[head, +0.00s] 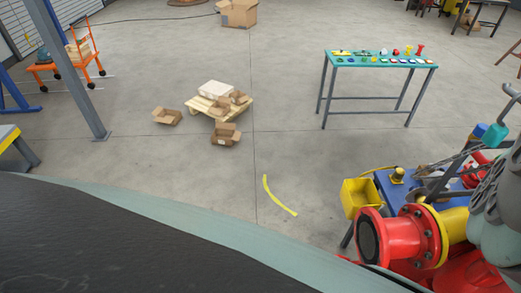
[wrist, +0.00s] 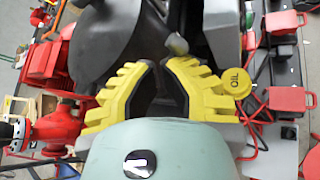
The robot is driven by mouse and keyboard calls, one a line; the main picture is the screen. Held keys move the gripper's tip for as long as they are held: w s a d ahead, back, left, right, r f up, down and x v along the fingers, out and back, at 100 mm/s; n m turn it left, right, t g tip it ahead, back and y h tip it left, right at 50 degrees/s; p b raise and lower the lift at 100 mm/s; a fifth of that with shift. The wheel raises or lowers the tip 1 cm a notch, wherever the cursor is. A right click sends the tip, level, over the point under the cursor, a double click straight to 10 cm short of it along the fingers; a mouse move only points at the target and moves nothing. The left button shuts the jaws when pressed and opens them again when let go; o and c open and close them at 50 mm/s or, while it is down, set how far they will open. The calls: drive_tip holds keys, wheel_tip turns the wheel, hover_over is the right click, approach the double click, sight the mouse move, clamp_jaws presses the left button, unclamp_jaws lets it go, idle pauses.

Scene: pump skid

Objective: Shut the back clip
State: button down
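My gripper (wrist: 161,65) shows in the wrist view as two yellow ribbed fingers with dark inner pads. A gap shows between them, narrow at the tips, with nothing clearly held in it. Dark grey rounded machine parts (wrist: 120,35) lie beyond the fingertips. I cannot make out the back clip in either view; it may be hidden or too small to tell. In the head view the near part of the pump skid shows at the lower right, with a red flanged pipe (head: 403,236); my gripper cannot be made out there.
In the wrist view a yellow OIL cap (wrist: 236,82) sits close right of the fingers, and red piping (wrist: 55,130) is at left. A yellow bin (head: 359,196) hangs by the skid. A teal-topped table (head: 380,61) and a pallet (head: 232,110) stand beyond.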

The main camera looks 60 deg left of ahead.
drive_tip(key=shift+d, duration=0.15)
drive_tip(key=shift+w+d+r, duration=0.45)
drive_tip(key=shift+w+d, duration=0.2)
idle(1.0)
drive_tip(key=shift+r, duration=0.2)
drive_tip(key=shift+r+p, duration=0.65)
drive_tip(key=shift+p, duration=0.2)
drive_tip(key=w+a+r+b, duration=0.4)
drive_tip(key=a+r, duration=0.3)
drive_tip(key=a, duration=0.3)
drive_tip(key=shift+a+b, duration=0.25)
drive_tip(key=shift+b, duration=0.2)
